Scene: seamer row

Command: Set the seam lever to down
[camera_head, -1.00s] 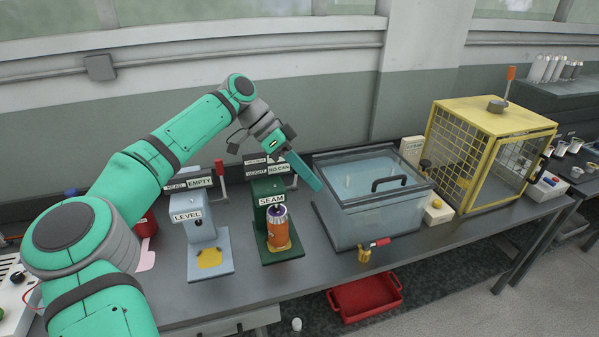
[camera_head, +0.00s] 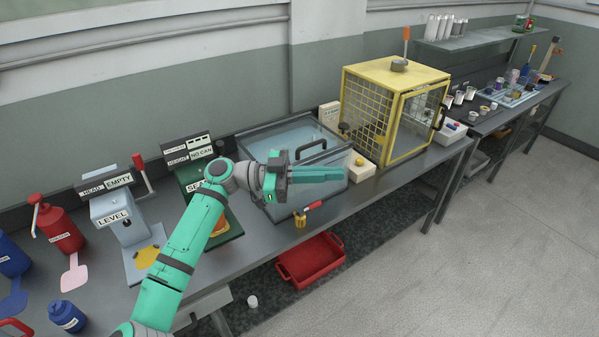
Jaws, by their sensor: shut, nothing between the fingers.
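The green seam machine (camera_head: 187,178) stands on the bench left of centre, with a NO CAN sign (camera_head: 203,153) on top. My arm crosses in front of it and covers most of its SEAM label. An orange can (camera_head: 219,228) on its base shows only in part behind my arm. I cannot make out the seam lever; it may be hidden behind my arm. My gripper (camera_head: 338,174) is shut and empty, pointing right, in front of the glass tank and apart from the seam machine.
The pale LEVEL machine (camera_head: 107,205) with a red-handled lever (camera_head: 140,166) stands left of the seam machine. The glass tank (camera_head: 265,135) has a red-handled tap (camera_head: 313,205) in front. A yellow cage (camera_head: 395,85) stands right. A red crate (camera_head: 312,262) is below; floor at right is clear.

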